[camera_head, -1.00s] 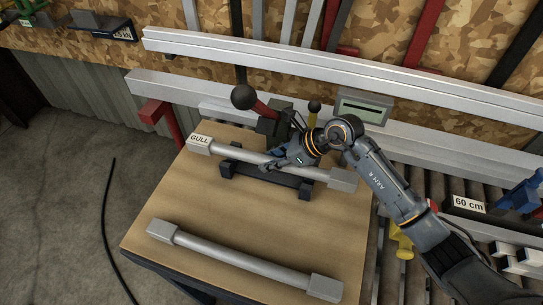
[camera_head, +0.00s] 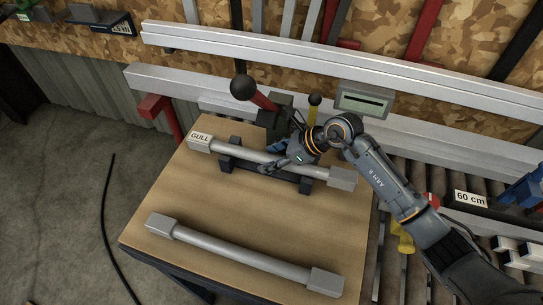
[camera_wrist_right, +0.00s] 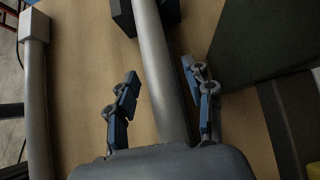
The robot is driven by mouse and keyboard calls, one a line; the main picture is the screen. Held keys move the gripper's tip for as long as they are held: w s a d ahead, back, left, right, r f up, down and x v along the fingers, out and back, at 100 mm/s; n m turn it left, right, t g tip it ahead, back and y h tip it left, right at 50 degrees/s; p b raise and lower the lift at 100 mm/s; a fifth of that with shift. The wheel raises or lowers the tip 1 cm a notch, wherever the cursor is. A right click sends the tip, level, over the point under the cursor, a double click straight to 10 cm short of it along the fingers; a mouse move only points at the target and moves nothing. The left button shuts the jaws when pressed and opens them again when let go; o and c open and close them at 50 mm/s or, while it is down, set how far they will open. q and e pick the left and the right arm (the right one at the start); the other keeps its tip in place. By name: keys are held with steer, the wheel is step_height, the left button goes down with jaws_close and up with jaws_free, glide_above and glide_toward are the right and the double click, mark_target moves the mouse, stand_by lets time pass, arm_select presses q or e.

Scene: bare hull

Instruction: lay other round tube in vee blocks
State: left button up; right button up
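A grey round tube (camera_head: 250,155) with square end blocks, one marked GULL, lies across the black vee blocks (camera_head: 304,184) at the back of the table. It appears seated in them. My right gripper (camera_head: 280,165) is at the tube's middle. In the right wrist view the tube (camera_wrist_right: 160,75) runs between its blue-grey fingers (camera_wrist_right: 163,105), with gaps on both sides, so it is open. A second grey tube (camera_head: 240,256), slightly bowed, lies on the table's front part; it also shows in the right wrist view (camera_wrist_right: 38,115). My left gripper is out of view.
The wooden table (camera_head: 190,190) is clear between the two tubes. A lever with a black ball (camera_head: 243,87) and a grey display box (camera_head: 363,101) stand behind it. Rails run along the back.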

steer(key=shift+r+p, duration=0.25)
steer(key=shift+p, duration=0.05)
steer(key=shift+r+p, duration=0.4)
steer(key=shift+r, duration=0.05)
steer(key=b+v, duration=0.2)
steer(key=v, duration=0.8)
steer(key=shift+d+r, duration=0.2)
steer(key=shift+d, duration=0.2)
steer(key=shift+s+d+r+b, duration=0.2)
steer(key=shift+d+r+b, duration=0.1)
steer(key=shift+r, duration=0.15)
